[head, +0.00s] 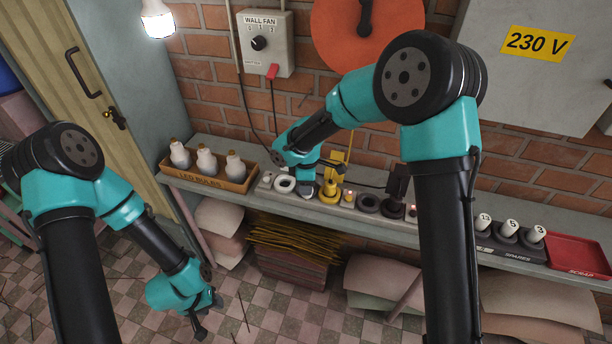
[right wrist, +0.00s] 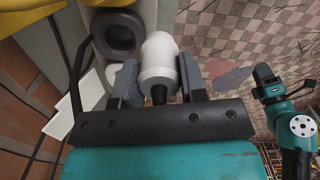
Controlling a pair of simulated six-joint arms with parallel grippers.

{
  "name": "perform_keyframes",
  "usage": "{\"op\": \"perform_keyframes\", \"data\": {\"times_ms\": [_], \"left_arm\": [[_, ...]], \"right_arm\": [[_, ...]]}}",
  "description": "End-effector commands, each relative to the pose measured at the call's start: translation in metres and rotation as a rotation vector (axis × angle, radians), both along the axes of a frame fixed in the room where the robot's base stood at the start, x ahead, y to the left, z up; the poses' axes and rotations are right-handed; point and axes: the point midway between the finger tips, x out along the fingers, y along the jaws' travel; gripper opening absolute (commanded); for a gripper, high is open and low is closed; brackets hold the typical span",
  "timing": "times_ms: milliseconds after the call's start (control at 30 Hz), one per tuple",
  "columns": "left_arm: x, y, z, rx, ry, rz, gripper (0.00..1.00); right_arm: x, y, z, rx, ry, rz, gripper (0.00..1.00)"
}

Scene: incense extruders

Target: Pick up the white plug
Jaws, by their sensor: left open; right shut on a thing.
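The white plug (right wrist: 159,62), a rounded white body with a dark neck, sits between the two fingers of my right gripper (right wrist: 158,78) in the right wrist view. The gripper is shut on it. In the head view my right gripper (head: 308,184) is low over the shelf, just right of a white ring-shaped socket (head: 285,185); the plug is mostly hidden there. My left gripper (head: 203,318) is open and empty, hanging over the floor in front of the shelf.
On the shelf (head: 230,197) stand a bulb tray (head: 208,170), a yellow plug (head: 330,188), dark ring sockets (head: 368,202), a black spares block (head: 508,242) and a red scrap tray (head: 578,256). A wall fan switch box (head: 265,43) hangs behind. Floor on the left is mostly open.

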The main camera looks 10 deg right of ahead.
Motion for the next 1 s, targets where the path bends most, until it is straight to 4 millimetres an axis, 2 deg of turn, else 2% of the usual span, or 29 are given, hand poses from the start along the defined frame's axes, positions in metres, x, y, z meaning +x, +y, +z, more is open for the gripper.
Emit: {"op": "perform_keyframes", "data": {"times_ms": [33,200,400,600,1000], "left_arm": [[0.000,0.000,0.000,0.000,0.000,0.000,0.43],[0.000,0.000,0.000,0.000,0.000,0.000,0.43],[0.000,0.000,0.000,0.000,0.000,0.000,0.43],[0.000,0.000,0.000,0.000,0.000,0.000,0.43],[0.000,0.000,0.000,0.000,0.000,0.000,0.43]], "right_arm": [[-0.013,0.002,0.002,-0.001,0.000,0.003,0.15],[-0.053,0.008,0.006,-0.001,0.000,0.004,0.15],[-0.088,0.014,0.009,0.000,-0.001,0.002,0.15],[-0.102,0.016,0.010,0.000,0.000,0.000,0.15],[-0.103,0.016,0.010,0.000,0.000,0.000,0.15]]}}
